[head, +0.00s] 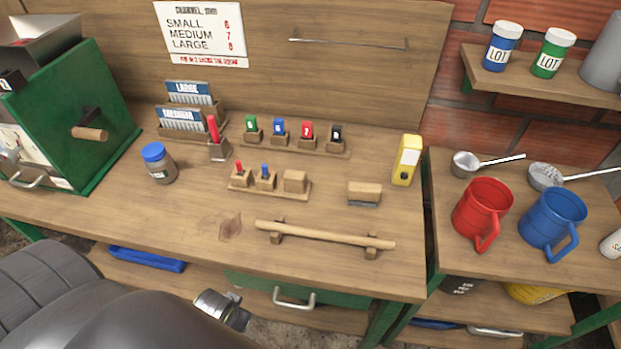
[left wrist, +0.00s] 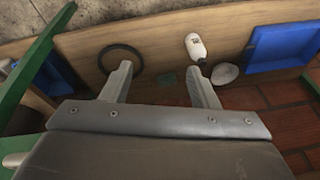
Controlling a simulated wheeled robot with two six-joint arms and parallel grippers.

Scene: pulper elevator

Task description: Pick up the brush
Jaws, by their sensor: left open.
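A small wooden block with a grey underside, which looks like the brush (head: 364,190), lies on the workbench (head: 200,215) near its right end, behind a wooden rod. Whether the grey part is bristles is too small to tell. My left gripper (left wrist: 160,75) shows in the left wrist view with its two fingers wide apart and nothing between them. It is over a lower shelf, and the brush is not in that view. In the head view my arm fills the lower left, and the fingers cannot be made out. My right gripper is not in view.
The wooden rod (head: 325,235) rests on two supports along the front edge. A yellow device (head: 406,160) stands right of the brush. Red (head: 482,213) and blue (head: 553,223) jugs stand on the side table. The left wrist view shows a black ring (left wrist: 121,62) and white bottle (left wrist: 195,46).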

